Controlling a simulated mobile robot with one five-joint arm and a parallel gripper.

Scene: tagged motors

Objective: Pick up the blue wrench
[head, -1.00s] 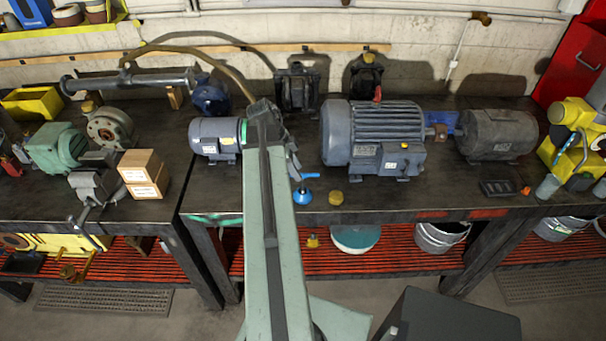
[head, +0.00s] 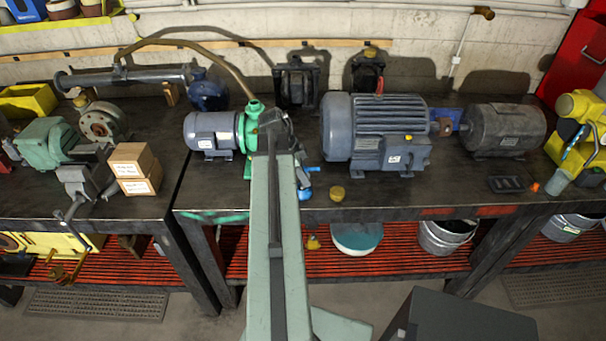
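A small bright blue tool, which I take for the blue wrench (head: 306,193), is on the dark workbench near its front edge, just right of my arm in the head view. One end shows below my gripper and a short blue piece shows above right of it. The middle is covered. My gripper (head: 303,179) is at the far end of my pale green arm, mostly hidden behind it. A grey part of it overlaps the wrench in the picture. I cannot tell whether it touches the wrench or how its fingers stand.
A small yellow knob (head: 337,193) lies right of the wrench. A large grey-blue motor (head: 375,125) stands behind right. A green pump (head: 248,135) and a smaller motor (head: 211,133) stand left of my arm. The front strip of bench (head: 420,195) right of the knob is clear.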

